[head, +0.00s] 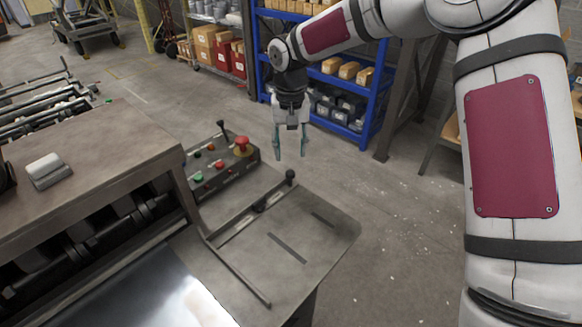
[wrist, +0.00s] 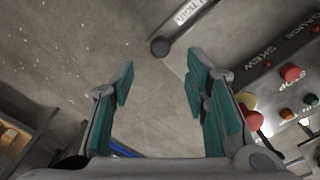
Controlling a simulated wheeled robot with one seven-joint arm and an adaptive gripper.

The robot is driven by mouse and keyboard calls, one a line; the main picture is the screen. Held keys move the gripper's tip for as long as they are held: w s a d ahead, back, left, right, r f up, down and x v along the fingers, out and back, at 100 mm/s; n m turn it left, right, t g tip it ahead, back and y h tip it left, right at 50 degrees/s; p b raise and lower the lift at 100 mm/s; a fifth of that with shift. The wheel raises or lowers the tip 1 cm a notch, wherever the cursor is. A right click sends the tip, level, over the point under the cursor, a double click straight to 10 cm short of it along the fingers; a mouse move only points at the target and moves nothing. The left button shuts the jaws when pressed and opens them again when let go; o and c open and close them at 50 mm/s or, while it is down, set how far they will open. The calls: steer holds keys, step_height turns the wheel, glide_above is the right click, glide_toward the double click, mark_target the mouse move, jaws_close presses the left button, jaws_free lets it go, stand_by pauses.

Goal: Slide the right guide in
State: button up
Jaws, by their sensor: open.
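The right guide (head: 236,272) is a thin metal rail lying along the side table of the machine. A flat bar (head: 238,225) joins its far end and runs to a round black knob (head: 290,175) near the table's back edge. My gripper (head: 291,155) is open and empty, pointing down, with its fingertips just above the knob in the head view. The exact height gap is hard to tell. In the wrist view the knob (wrist: 160,46) lies ahead of my open gripper (wrist: 160,77), between the lines of its teal-padded fingers and apart from them.
A control box (head: 222,168) with a red stop button (head: 241,146) and a black lever stands left of my gripper; its buttons (wrist: 290,72) are close to the right finger in the wrist view. A blue shelf (head: 345,95) stands behind. The floor on the right is clear.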

mark_target(290, 172)
step_height(290, 172, down, 7)
steer(key=shift+f+p, duration=0.15)
steer(key=shift+p, duration=0.2)
steer(key=shift+c, duration=0.2)
jaws_close()
